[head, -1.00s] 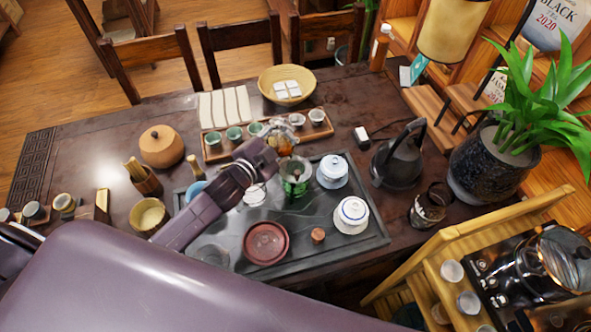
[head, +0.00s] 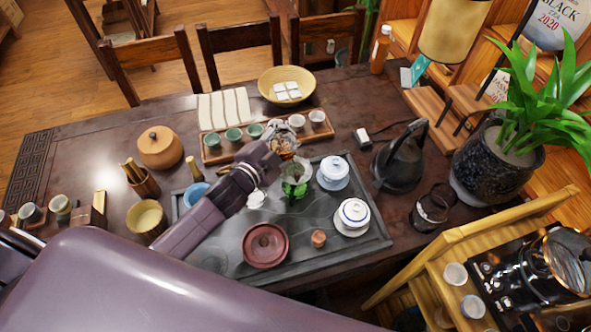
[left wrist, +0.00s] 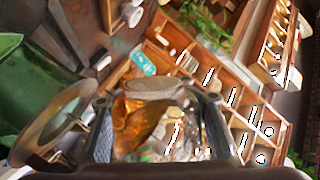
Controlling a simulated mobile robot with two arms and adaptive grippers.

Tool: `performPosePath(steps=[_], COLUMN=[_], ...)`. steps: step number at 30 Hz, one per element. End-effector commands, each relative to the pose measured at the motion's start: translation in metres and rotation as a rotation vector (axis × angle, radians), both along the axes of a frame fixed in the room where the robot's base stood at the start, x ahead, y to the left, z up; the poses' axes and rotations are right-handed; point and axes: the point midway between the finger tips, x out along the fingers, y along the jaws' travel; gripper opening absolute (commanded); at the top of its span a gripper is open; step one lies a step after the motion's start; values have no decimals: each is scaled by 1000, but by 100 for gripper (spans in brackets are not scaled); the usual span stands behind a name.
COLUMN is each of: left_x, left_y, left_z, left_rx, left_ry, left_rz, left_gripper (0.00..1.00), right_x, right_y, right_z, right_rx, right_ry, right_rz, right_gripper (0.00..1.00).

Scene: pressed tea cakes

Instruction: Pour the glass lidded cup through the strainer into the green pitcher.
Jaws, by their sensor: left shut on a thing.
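My left gripper (head: 281,137) is shut on the glass lidded cup (head: 284,144), behind and above the green pitcher in the head view. In the left wrist view the clear cup (left wrist: 145,122) sits between the two fingers (left wrist: 158,108), tilted, with amber liquid inside. The green pitcher (head: 296,187) stands on the dark tea tray; part of it fills the left of the wrist view (left wrist: 18,95). The round metal-rimmed strainer (left wrist: 50,125) shows at the pitcher's mouth, beside the cup. Whether liquid is flowing cannot be told. My right gripper is out of view.
The dark tray (head: 345,253) also holds a white lidded cup (head: 333,173), another white lidded cup (head: 352,215) and a red-brown dish (head: 265,245). A wooden tray (head: 215,154) of small cups lies behind. A black kettle (head: 398,165) stands at the right.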

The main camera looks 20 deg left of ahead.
Motion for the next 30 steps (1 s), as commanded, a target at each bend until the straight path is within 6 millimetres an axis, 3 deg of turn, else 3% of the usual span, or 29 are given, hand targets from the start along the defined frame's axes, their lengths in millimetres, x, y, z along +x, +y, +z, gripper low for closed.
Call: performPosePath(steps=[30], left_x=[0], left_y=[-1], left_z=[8], left_rx=[148], left_ry=[-50], left_rz=[-2], left_gripper=[0], right_x=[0], right_y=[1], right_z=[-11], right_rx=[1], right_ry=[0], right_rz=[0], right_gripper=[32])
